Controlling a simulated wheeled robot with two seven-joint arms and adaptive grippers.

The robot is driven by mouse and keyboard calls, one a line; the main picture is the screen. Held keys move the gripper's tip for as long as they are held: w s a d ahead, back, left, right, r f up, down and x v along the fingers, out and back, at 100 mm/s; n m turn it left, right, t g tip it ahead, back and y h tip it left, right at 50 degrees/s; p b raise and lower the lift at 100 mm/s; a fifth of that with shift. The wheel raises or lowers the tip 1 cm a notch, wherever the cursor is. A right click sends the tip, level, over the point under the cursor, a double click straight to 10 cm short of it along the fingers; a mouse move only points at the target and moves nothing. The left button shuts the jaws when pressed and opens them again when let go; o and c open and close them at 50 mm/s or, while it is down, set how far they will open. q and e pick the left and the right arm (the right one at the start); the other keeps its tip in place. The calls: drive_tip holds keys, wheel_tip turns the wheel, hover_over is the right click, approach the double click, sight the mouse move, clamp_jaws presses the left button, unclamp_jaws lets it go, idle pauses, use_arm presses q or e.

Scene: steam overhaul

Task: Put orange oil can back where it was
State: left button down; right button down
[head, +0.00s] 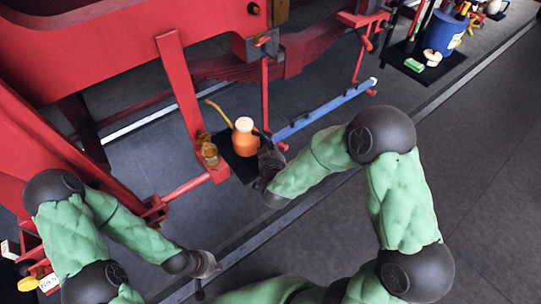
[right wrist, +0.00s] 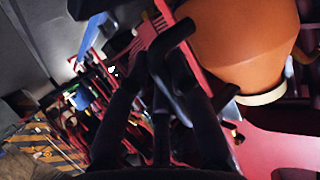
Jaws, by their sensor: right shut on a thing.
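The orange oil can (head: 243,142) has a cream cap and a long yellow-orange spout pointing up and left. It appears upright over a dark mat (head: 245,172) beside the red frame; I cannot tell whether it touches the mat. My right gripper (head: 266,152) is at the can's right side, shut on it, apparently at its dark handle. In the right wrist view, the can's orange body (right wrist: 240,40) fills the upper right beside the dark fingers (right wrist: 160,55). My left gripper (head: 208,268) is low in the head view, away from the can; its fingers are unclear.
An amber jar (head: 209,154) stands just left of the can. Red machine frames (head: 178,90) rise behind and left. A blue bar (head: 325,110) runs right of the can. A blue bucket (head: 444,34) stands on another dark mat at the upper right. Grey floor at the right is clear.

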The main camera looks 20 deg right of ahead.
drive_tip(key=shift+w+d+f+b, duration=0.15)
drive_tip(key=shift+f+b, duration=0.15)
drive_tip(key=shift+f, duration=0.6)
drive_tip(key=shift+w+f+b, duration=0.15)
drive_tip(key=shift+f+b, duration=0.1)
drive_tip(key=shift+f, duration=0.65)
drive_tip(key=shift+f, duration=0.15)
drive_tip(key=c, duration=1.1)
unclamp_jaws()
